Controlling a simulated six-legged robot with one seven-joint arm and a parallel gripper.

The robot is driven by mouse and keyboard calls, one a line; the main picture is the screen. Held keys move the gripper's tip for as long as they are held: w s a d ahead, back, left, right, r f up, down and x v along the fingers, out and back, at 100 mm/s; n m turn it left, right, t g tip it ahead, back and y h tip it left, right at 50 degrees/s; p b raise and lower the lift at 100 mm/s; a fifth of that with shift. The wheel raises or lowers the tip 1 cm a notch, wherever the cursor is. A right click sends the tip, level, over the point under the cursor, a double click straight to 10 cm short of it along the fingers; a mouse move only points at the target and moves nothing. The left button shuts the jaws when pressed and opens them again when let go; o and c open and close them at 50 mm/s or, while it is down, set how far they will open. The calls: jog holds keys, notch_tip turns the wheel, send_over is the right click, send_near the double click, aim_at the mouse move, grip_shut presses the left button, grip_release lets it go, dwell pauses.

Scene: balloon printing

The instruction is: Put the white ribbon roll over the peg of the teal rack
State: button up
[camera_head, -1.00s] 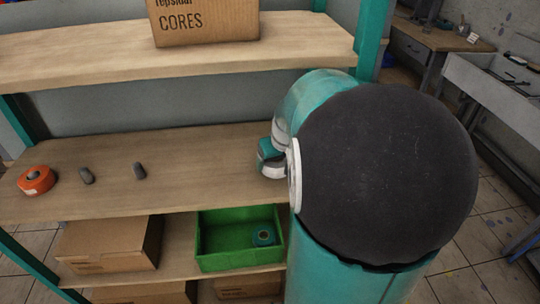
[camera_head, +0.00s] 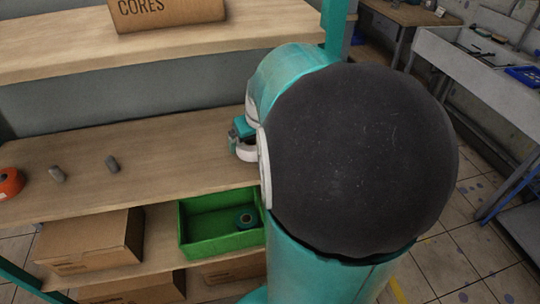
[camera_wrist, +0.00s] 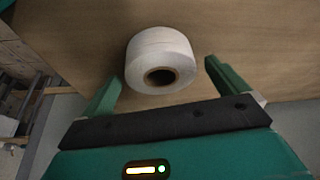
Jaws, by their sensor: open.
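The white ribbon roll (camera_wrist: 160,58) is on the brown wooden shelf in the wrist view, its dark open core facing the camera. My gripper (camera_wrist: 161,74) is open, with one green finger on each side of the roll; I see gaps between the fingers and the roll. In the head view my gripper (camera_head: 238,140) is over the right part of the teal rack's middle shelf (camera_head: 180,138), partly behind my arm. A white patch beside it there may be the roll; I cannot tell. Two grey pegs, a left one (camera_head: 57,174) and a right one (camera_head: 112,164), stand bare on that shelf.
An orange roll (camera_head: 9,183) is at the left edge of the shelf. The upper shelf (camera_head: 60,58) carries a CORES box (camera_head: 165,12). The shelf between the pegs and my gripper is clear.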

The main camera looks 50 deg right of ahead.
jog(key=v, duration=0.3)
jog(key=shift+s+a+r, duration=0.1)
jog(key=shift+s+r, duration=0.1)
jog(key=shift+s, duration=0.15)
jog(key=s+a, duration=0.4)
jog(key=s, duration=0.7)
jog(key=w+a+r+n, duration=0.1)
jog(key=a+r+n, duration=0.1)
jog(key=a, duration=0.9)
jog(key=w+a+r+n+t+y, duration=0.1)
jog(key=w+a+r, duration=0.1)
jog(key=a, duration=0.9)
jog(key=shift+n, duration=0.4)
jog(key=shift+w+r, duration=0.1)
jog(key=shift+w, duration=0.05)
